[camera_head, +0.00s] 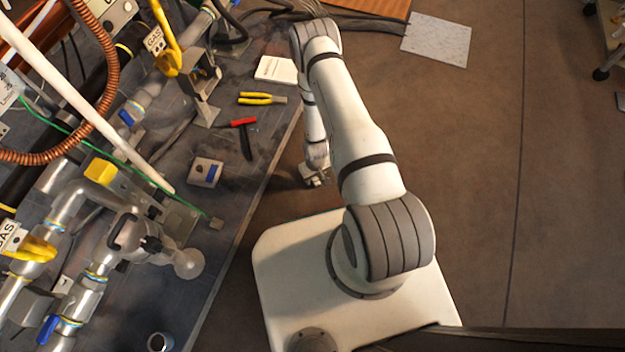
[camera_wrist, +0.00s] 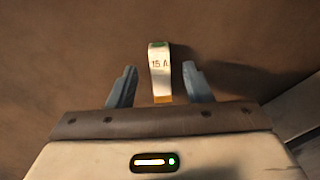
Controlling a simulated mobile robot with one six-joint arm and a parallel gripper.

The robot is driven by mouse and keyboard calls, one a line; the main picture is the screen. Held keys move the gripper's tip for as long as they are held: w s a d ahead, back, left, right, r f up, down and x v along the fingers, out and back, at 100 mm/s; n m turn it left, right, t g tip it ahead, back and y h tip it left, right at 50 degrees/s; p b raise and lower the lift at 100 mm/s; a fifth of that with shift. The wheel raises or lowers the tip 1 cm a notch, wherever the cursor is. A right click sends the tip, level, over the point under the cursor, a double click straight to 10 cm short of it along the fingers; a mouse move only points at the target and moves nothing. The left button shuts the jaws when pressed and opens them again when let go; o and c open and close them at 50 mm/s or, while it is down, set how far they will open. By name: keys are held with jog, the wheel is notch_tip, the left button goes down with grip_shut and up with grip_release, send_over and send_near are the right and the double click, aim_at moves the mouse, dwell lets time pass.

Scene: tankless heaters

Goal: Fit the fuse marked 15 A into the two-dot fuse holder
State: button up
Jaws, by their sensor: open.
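A pale fuse marked 15 A (camera_wrist: 160,82), with a green spot at its far end and a brassy near end, shows in the wrist view between the blue-grey fingers of my gripper (camera_wrist: 159,67). The fingers are open, with a visible gap on each side of the fuse. Brown floor is behind it; I cannot tell whether it lies there or is in the air. In the head view my gripper (camera_head: 315,180) is low, just right of the bench edge, and the fuse cannot be made out. I cannot identify the two-dot fuse holder.
The bench (camera_head: 225,185) carries a small box with a blue part (camera_head: 206,172), a red-handled tool (camera_head: 244,124), yellow-handled pliers (camera_head: 262,98) and a white booklet (camera_head: 277,70). Pipes and valves crowd its left side. The floor (camera_head: 480,190) at right is mostly clear.

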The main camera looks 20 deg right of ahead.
jog(key=shift+f, duration=0.75)
jog(key=shift+r, duration=0.1)
jog(key=shift+c, duration=0.2)
grip_shut()
